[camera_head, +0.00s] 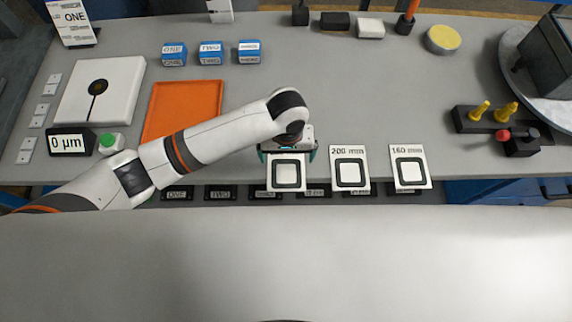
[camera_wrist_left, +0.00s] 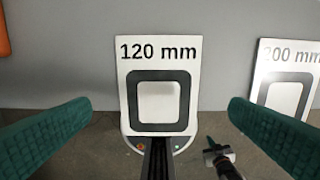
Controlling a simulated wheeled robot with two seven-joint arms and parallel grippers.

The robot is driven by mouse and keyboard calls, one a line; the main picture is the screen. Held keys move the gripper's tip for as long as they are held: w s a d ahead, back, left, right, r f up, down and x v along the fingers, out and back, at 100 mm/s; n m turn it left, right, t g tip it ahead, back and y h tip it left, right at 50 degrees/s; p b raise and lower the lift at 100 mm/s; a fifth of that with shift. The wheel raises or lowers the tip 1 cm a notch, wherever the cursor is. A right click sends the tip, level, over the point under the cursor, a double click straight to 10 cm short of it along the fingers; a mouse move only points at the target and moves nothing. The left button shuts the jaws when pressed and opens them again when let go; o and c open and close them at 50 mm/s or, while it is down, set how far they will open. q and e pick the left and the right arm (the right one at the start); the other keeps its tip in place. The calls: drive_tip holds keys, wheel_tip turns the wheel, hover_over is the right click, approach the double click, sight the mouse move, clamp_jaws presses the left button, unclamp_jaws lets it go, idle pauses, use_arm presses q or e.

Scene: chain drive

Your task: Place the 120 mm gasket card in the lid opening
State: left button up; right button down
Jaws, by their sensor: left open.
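The 120 mm gasket card (camera_head: 287,173) is white with a dark rounded-square ring, at the table's front edge. In the left wrist view the 120 mm card (camera_wrist_left: 158,102) shows its label upright and faces the camera. My left gripper (camera_head: 287,153) is open over it. In the wrist view my left gripper (camera_wrist_left: 160,108) has one green finger on each side of the card, with a gap to both sides. I cannot tell how far the fingertips are from the card in depth. I cannot make out the lid opening for certain. My right gripper is not in view.
The 200 mm card (camera_head: 349,169) and 160 mm card (camera_head: 409,167) stand to the right. An orange tray (camera_head: 185,98), white plate (camera_head: 100,90) and several blue boxes (camera_head: 211,53) lie left. Yellow pegs on a black block (camera_head: 470,120) are right. The table's middle is clear.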

sight(286, 168)
use_arm(q)
drive_tip(key=shift+a+f+p, duration=0.1)
drive_tip(key=shift+f+p, duration=0.45)
drive_tip(key=shift+f, duration=2.25)
drive_tip(key=shift+c, duration=0.6)
drive_tip(key=c, duration=0.6)
drive_tip(key=shift+r, duration=0.1)
drive_tip(key=shift+c, duration=0.4)
